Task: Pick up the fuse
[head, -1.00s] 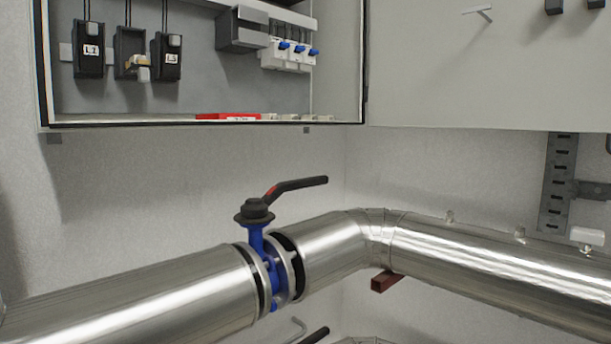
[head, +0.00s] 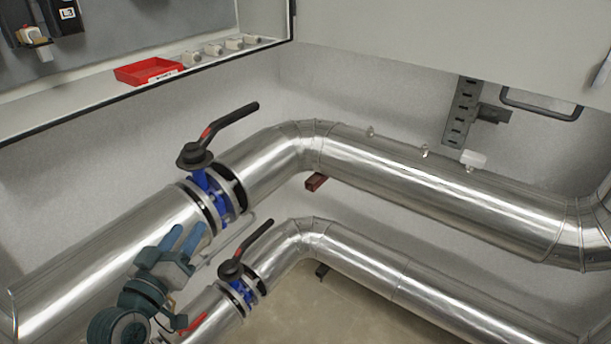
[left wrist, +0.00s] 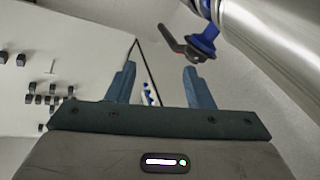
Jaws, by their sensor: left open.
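A pale and brass-coloured piece (head: 38,42), which looks like the fuse, sits in an open black holder at the upper left of the head view, beside the holder marked L3 (head: 67,16). Its top is partly cut off by the frame. My left gripper (head: 184,238) is open and empty, low in the head view in front of the large pipe, well below and right of that piece. Its two blue fingers stand apart in the left wrist view (left wrist: 159,70). I cannot make out the fuse there. My right gripper is not in view.
A red tray (head: 148,70) and several small whitish fittings (head: 214,50) are along the cabinet's bottom ledge. A large silver pipe (head: 430,180) with a black-handled valve (head: 196,155) and a smaller pipe (head: 350,255) lie below the cabinet. The wall between cabinet and pipes is clear.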

